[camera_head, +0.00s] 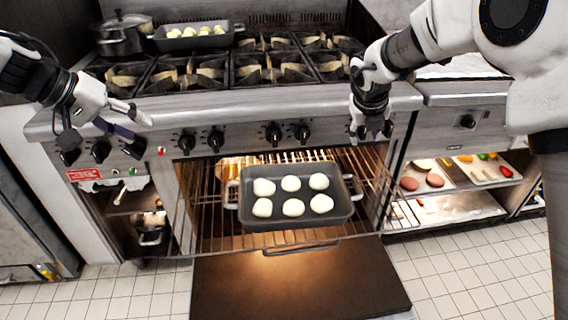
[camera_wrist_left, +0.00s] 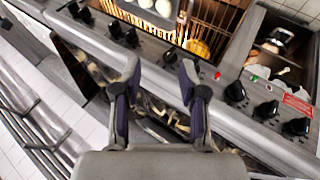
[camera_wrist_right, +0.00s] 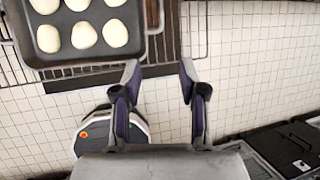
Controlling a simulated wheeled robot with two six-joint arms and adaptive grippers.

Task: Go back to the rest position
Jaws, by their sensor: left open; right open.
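My left gripper (camera_head: 138,128) is open and empty above the stove's front edge at the left; its open fingers also show in the left wrist view (camera_wrist_left: 160,72). My right gripper (camera_head: 374,133) is open and empty in front of the stove's right end, pointing down; the right wrist view shows nothing between its fingers (camera_wrist_right: 158,70). A dark tray (camera_head: 300,222) with several white dough balls sits on the oven rack (camera_head: 202,205). Both grippers are apart from the tray. Part of the tray shows at the upper left of the right wrist view (camera_wrist_right: 66,54).
The oven door (camera_head: 300,285) hangs open toward me. Gas burners (camera_head: 190,75) cover the stove top, with a pot (camera_head: 122,40) and a second tray (camera_head: 200,42) behind. Trays of food (camera_head: 455,185) lie on a shelf at the right. Tiled floor is clear around the door.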

